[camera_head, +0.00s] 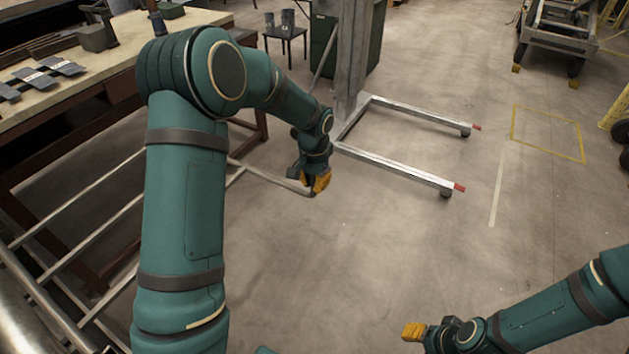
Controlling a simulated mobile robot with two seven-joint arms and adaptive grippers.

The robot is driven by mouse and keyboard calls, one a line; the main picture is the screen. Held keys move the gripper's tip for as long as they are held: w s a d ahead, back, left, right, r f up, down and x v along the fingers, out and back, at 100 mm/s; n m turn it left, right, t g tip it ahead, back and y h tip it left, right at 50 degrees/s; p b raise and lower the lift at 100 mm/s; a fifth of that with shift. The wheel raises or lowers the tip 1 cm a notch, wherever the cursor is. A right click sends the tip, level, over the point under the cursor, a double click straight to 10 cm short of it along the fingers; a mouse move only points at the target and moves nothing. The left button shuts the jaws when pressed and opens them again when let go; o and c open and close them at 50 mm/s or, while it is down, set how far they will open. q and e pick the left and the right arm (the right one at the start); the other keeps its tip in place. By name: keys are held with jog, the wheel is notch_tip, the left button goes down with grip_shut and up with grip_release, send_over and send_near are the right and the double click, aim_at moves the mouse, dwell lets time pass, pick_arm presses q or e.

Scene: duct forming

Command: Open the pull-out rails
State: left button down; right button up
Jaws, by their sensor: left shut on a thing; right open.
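My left gripper (319,184), with yellow fingers, is shut on the end of a thin grey metal rail (268,178). This rail runs back to the left and passes behind my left arm. More pull-out rails (75,199) lie low at the left, reaching out from beside a large metal roller (25,322). Much of the rail frame is hidden by my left arm. My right gripper (412,332) is open and empty above bare floor at the bottom, away from the rails.
A workbench (105,70) with metal parts stands at the upper left. A grey stand (395,165) has two floor legs with red ends, close beyond my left gripper. A cart (560,30) stands at the upper right. The middle floor is clear.

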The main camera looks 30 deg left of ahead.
pick_arm(q)
jog(key=shift+w+r, duration=0.1)
jog(key=shift+w, duration=0.1)
jog(key=c, duration=0.9)
grip_release()
jog(key=shift+w, duration=0.15)
notch_tip(320, 180, up, 12)
jog(key=shift+d+f, duration=0.1)
